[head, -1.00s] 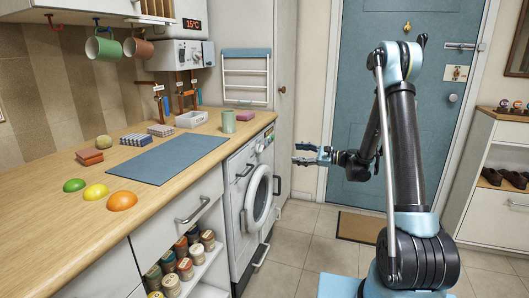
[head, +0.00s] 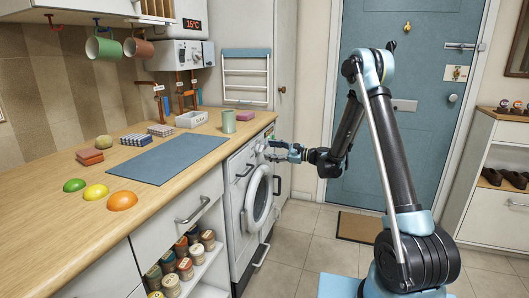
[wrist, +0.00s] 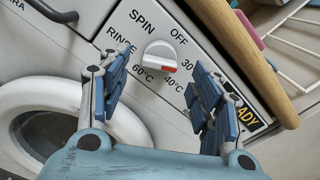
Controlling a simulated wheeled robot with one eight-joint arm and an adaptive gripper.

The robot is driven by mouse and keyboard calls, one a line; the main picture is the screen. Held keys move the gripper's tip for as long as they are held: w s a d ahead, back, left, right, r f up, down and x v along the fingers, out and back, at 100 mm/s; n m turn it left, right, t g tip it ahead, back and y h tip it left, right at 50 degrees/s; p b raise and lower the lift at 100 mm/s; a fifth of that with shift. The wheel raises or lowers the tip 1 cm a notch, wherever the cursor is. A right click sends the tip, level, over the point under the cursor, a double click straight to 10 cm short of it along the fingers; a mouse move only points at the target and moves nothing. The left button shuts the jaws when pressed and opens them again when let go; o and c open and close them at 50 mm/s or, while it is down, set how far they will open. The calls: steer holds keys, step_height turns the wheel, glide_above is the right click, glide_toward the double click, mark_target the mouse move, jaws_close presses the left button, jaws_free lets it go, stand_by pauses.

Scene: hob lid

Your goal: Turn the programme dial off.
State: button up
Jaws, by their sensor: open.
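The programme dial (wrist: 160,57) is a round white knob on the washing machine's front panel. Its red mark is at its lower right and points toward the 40°C label. OFF is printed at its upper right, with SPIN, RINSE, 30 and 60°C around it. My gripper (wrist: 160,85) is open, with blue-padded fingers to the left and right of the dial in the wrist view. The fingers look empty and apart from the dial. In the head view my gripper (head: 268,151) is at the upper front of the washing machine (head: 238,210) and partly hides the panel.
The wooden worktop edge (wrist: 255,60) runs close beside the panel. The round door (wrist: 60,125) lies below the dial. The tiled floor (head: 300,235) before the machine is clear.

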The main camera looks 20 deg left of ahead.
mark_target(260, 149)
steer(key=a, duration=0.4)
steer(key=shift+w+a, duration=0.1)
steer(key=shift+w, duration=0.1)
steer(key=c, duration=1.1)
